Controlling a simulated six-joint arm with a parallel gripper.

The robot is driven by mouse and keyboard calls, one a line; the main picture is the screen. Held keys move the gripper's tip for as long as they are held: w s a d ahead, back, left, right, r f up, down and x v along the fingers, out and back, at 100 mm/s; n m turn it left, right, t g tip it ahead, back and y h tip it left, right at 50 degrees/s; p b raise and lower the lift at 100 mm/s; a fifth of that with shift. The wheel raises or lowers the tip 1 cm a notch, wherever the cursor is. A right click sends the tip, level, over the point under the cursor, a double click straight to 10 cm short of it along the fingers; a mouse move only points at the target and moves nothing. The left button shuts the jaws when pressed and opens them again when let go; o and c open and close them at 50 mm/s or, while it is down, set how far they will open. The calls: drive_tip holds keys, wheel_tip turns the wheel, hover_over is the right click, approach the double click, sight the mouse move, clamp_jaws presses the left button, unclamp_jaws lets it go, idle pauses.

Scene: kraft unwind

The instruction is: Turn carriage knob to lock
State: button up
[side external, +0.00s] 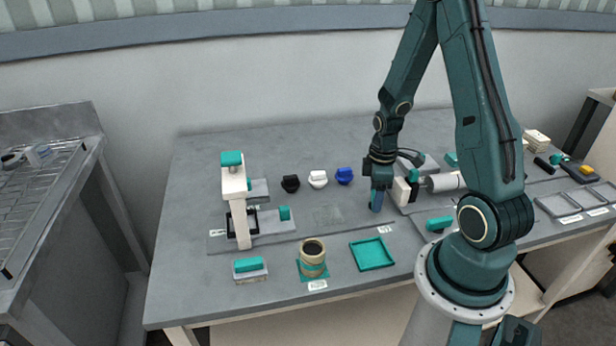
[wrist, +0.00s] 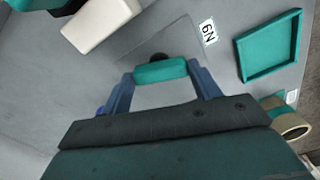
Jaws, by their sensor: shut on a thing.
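My gripper (wrist: 162,84) is shut on a teal bar-shaped knob (wrist: 160,71) in the wrist view, with one blue finger at each end of it. A dark round part shows just beyond the knob, over a grey plate (wrist: 175,38). In the side view my gripper (side external: 376,202) points down at the bench, left of a white block (side external: 401,191). The held knob is hidden there by the fingers. I cannot tell from these views how far the knob is turned.
The white block also shows close by in the wrist view (wrist: 100,24). A teal tray (side external: 372,253) and a tape roll (side external: 313,257) lie toward the front edge. A white post (side external: 237,205) stands at left. Black, white and blue small pieces (side external: 318,179) sit behind; bare bench lies behind them.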

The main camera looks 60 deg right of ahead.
drive_tip(key=shift+n, duration=1.3)
drive_tip(key=o, duration=1)
drive_tip(key=shift+r, duration=0.15)
drive_tip(key=shift+r, duration=6.8)
drive_tip(key=s+a+r+m+t, duration=0.2)
drive_tip(key=a+r, duration=0.2)
drive_tip(key=a, duration=0.2)
drive_tip(key=s+a+r+m+t, duration=0.1)
drive_tip(key=s+a+r+m, duration=0.1)
drive_tip(key=a+r, duration=0.3)
drive_tip(key=s+a+r+m+t, duration=0.2)
drive_tip(key=a+r+m, duration=0.2)
drive_tip(key=a, duration=0.4)
drive_tip(key=shift+s+a+r+t, duration=0.25)
drive_tip(key=shift+s+r+t, duration=0.05)
drive_tip(key=shift+r, duration=0.3)
